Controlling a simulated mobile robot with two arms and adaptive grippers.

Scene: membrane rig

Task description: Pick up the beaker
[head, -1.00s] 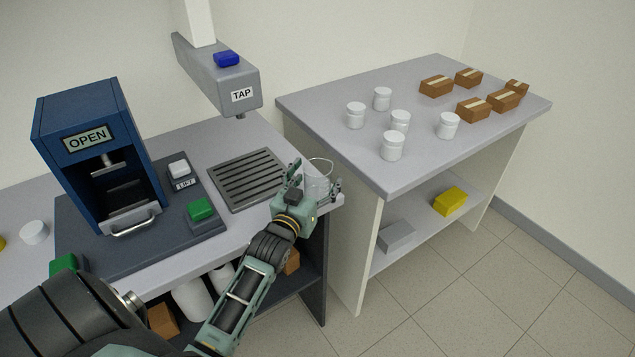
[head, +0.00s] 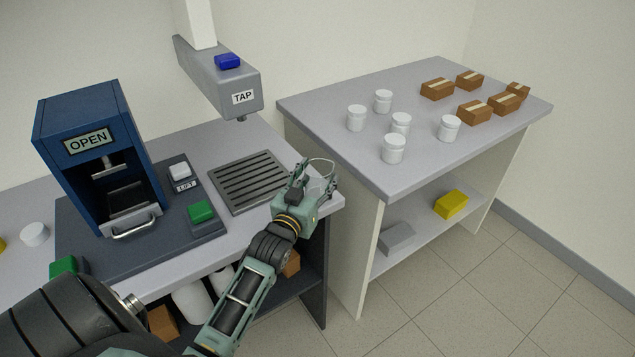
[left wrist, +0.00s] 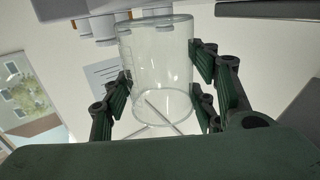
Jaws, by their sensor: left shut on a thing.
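The clear glass beaker (head: 321,171) stands near the right end of the bench, just right of the slotted drain grate (head: 248,181). My left gripper (head: 315,181) is shut on it, and the fingers hide part of its wall in the head view. In the left wrist view the beaker (left wrist: 160,70) is between the finger pads, which press on it from both sides. I cannot tell whether its base touches the bench. My right gripper is not in view.
A grey tap (head: 222,80) overhangs the grate. A blue press marked OPEN (head: 95,150) stands on the left with a green button (head: 201,211). A side table (head: 330,105) holds several white jars and brown boxes. A gap separates bench and table.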

